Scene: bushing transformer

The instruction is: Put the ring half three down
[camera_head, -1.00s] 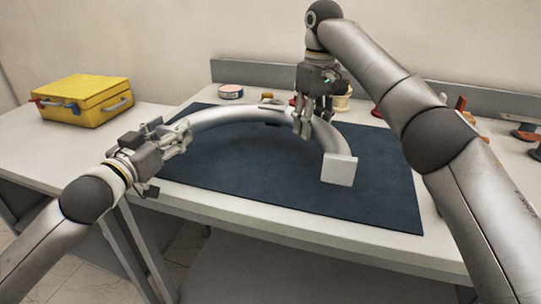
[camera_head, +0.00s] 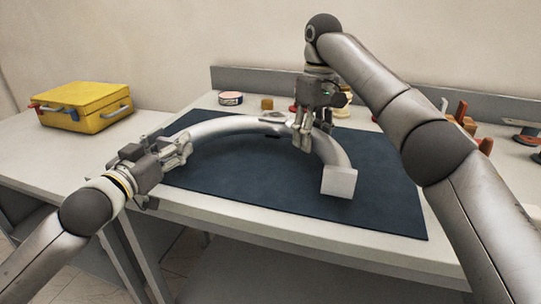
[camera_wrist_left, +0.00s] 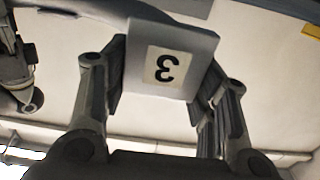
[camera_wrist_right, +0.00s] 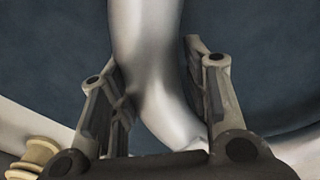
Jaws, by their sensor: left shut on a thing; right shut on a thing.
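The ring half three is a grey metal half-ring (camera_head: 225,127) with a square flange (camera_head: 339,182) at its right end, over a dark blue mat (camera_head: 270,180). My left gripper (camera_head: 185,143) is shut on its left end; in the left wrist view the end plate labelled "3" (camera_wrist_left: 165,67) sits between the fingers (camera_wrist_left: 160,90). My right gripper (camera_head: 304,132) comes from above and is shut on the right part of the arc; the tube (camera_wrist_right: 150,70) passes between its fingers (camera_wrist_right: 160,95) in the right wrist view. Whether the ring touches the mat is unclear.
A yellow case (camera_head: 85,106) stands on the left table. Behind the mat are a small round tin (camera_head: 230,98) and an orange-brown block (camera_head: 267,103). Red-handled tools (camera_head: 461,112) lie at the right, partly behind my right arm. The mat's middle is clear.

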